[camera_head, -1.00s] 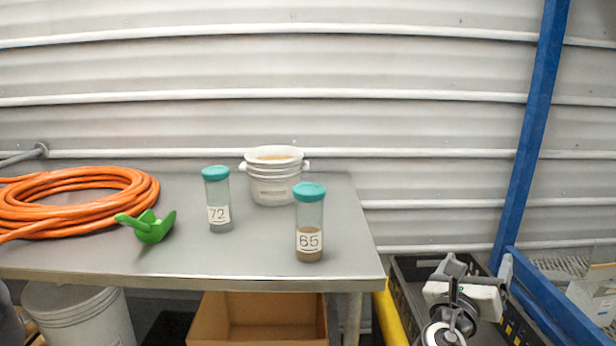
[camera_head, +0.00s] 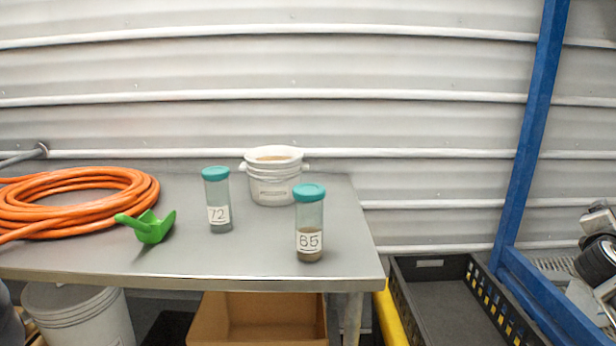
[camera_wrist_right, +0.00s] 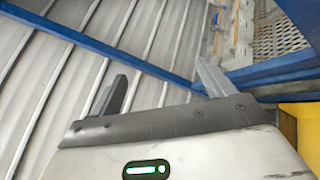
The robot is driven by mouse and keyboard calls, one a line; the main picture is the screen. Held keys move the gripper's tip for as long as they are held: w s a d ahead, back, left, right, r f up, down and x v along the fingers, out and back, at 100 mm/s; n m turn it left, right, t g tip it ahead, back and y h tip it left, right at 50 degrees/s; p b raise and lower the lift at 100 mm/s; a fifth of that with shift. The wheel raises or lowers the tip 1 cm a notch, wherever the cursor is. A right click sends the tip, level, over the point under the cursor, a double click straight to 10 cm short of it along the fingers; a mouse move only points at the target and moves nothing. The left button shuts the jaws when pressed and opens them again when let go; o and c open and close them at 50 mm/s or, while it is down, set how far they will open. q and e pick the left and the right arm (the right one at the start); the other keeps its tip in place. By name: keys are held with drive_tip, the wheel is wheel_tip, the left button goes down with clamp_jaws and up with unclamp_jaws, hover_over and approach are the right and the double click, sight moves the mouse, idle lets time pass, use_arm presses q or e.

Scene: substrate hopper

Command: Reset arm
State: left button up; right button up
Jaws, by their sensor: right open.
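My right gripper shows in the right wrist view (camera_wrist_right: 160,88), with its two fingers spread wide apart and nothing between them. It points toward the corrugated wall and a blue frame. In the head view only part of my right arm shows at the right edge, beyond the blue post and away from the table; its fingers cannot be made out there. My left gripper is not in view.
A metal table (camera_head: 200,264) holds an orange hose (camera_head: 130,184), a green scoop (camera_head: 150,227), teal-capped jars 72 (camera_head: 217,190) and one reading 65 or B5 (camera_head: 309,212), and a white bucket (camera_head: 274,188). A blue post (camera_head: 530,130) and black crate (camera_head: 445,310) stand right.

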drive_tip(key=w+a+m+t+y, duration=0.55)
drive_tip(key=a+m+y, duration=0.25)
drive_tip(key=m, duration=0.4)
drive_tip(key=s+a+f+g+y, duration=0.1)
drive_tip(key=s+a+f+y, duration=0.15)
drive_tip(key=a+f, duration=0.6)
drive_tip(key=s+a+f+g+y, duration=0.1)
drive_tip(key=s+a+f+y, duration=0.15)
drive_tip(key=a+f, duration=0.55)
drive_tip(key=s+a+f+g+y, duration=0.3)
drive_tip(key=s+a+f, duration=1)
drive_tip(key=s, duration=0.3)
drive_tip(key=s+a+m, duration=0.1)
drive_tip(key=s+a, duration=0.6)
drive_tip(key=s, duration=0.5)
drive_tip(key=shift+s+a+f+m+g+y, duration=0.25)
drive_tip(key=shift+s+a+m+g+y, duration=0.1)
drive_tip(key=shift+g+y, duration=0.1)
